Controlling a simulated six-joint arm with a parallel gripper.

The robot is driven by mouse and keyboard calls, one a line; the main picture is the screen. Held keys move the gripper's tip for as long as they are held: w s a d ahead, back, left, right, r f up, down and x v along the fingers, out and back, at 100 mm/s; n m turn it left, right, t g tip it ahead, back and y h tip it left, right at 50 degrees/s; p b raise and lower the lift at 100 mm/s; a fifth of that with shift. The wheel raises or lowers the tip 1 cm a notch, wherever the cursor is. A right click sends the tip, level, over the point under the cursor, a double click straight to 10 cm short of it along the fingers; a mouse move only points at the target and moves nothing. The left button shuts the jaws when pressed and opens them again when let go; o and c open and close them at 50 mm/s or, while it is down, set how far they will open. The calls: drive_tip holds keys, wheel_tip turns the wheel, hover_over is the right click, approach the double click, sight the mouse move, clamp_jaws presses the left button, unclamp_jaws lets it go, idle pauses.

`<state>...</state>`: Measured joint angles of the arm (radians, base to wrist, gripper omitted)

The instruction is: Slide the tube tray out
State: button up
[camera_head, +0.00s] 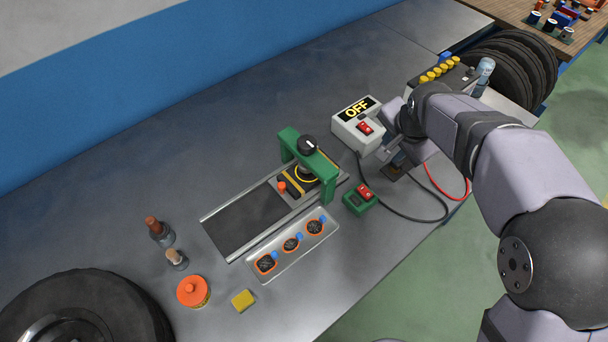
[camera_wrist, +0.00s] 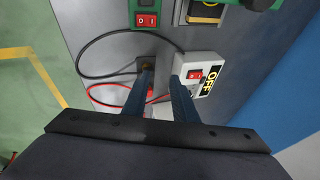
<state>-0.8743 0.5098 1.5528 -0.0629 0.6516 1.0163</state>
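No part is labelled as the tube tray. A sliding carriage (camera_head: 292,190) with an orange knob and a yellow-ringed round part sits at the right end of a dark flat track (camera_head: 245,218), under a green gantry frame (camera_head: 328,182) with a black knob. The green frame partly hides the carriage. In the wrist view only an edge of the carriage (camera_wrist: 206,12) shows at the top. My gripper (camera_wrist: 161,78) is open, its two dark-blue fingers apart with bare bench between them. It is over the bench beside the white OFF box (camera_head: 356,124), away from the carriage.
A green switch box (camera_head: 358,200) and black and red cables lie near my gripper. A shallow metal tray (camera_head: 322,240) with three orange-rimmed patches lies in front of the track. Bottles, an orange-lidded tin (camera_head: 193,291), a yellow block (camera_head: 243,300) and a tyre (camera_head: 85,310) stand left.

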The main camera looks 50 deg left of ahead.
drive_tip(key=s+a+r+y+p, duration=0.1)
drive_tip(key=s+a, duration=0.3)
drive_tip(key=a, duration=0.4)
drive_tip(key=s+a+r+y, duration=0.1)
drive_tip(key=s+a+r, duration=0.1)
drive_tip(key=s+a, duration=0.4)
drive_tip(key=n+h+b, duration=0.1)
drive_tip(key=n+h, duration=0.3)
drive_tip(key=n, duration=0.2)
hover_over(281, 185)
drive_tip(key=s+d, duration=0.1)
drive_tip(key=s, duration=0.2)
wheel_tip(281, 185, down, 10)
drive_tip(key=shift+t, duration=0.3)
drive_tip(key=shift+p+x, duration=1.5)
drive_tip(key=shift+x, duration=1.9)
drive_tip(key=shift+d, duration=0.1)
clamp_jaws()
